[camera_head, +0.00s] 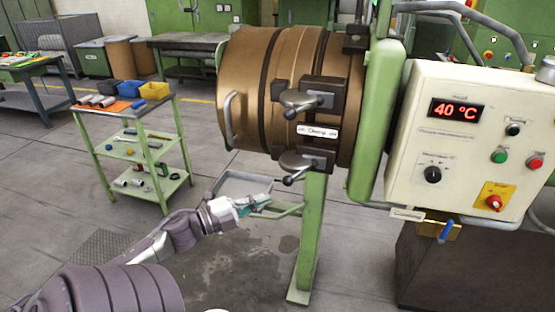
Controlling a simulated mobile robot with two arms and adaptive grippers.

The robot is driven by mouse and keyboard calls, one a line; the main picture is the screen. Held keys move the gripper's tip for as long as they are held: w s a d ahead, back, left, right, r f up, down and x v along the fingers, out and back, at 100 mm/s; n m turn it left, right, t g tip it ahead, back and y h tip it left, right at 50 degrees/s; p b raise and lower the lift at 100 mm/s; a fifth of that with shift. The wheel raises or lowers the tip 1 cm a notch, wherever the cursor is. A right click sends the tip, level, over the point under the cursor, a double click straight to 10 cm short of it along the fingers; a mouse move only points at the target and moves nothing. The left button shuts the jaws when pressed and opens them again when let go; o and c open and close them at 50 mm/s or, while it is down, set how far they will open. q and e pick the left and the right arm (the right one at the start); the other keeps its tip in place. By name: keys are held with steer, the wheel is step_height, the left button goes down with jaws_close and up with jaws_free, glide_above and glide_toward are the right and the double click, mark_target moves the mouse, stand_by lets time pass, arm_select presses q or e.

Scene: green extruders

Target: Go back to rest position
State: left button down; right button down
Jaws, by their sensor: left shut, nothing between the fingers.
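My left arm comes in from the lower left. Its left gripper (252,204) is shut and empty, in front of the grey tray (231,187) below the extruder barrel. I cannot tell whether it touches the tray. The large bronze barrel (245,75) with its two black-and-grey clamp handles is closed above it. The green extruder (384,110) stands on a green post. The cream control panel (470,140) to the right shows 40 °C. My right gripper is not in view.
A green shelf cart (130,145) with tools and blue and yellow bins stands at left. A workbench (187,41) and green cabinets are behind. A dark box (450,270) sits under the panel. Grey floor between cart and post is clear.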

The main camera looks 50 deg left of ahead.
arm_select(q)
steer(key=shift+s+r, duration=0.1)
steer(key=shift+s, duration=0.5)
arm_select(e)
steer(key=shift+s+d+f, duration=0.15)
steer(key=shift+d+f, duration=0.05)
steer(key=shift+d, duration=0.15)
arm_select(q)
steer(key=shift+d, duration=0.1)
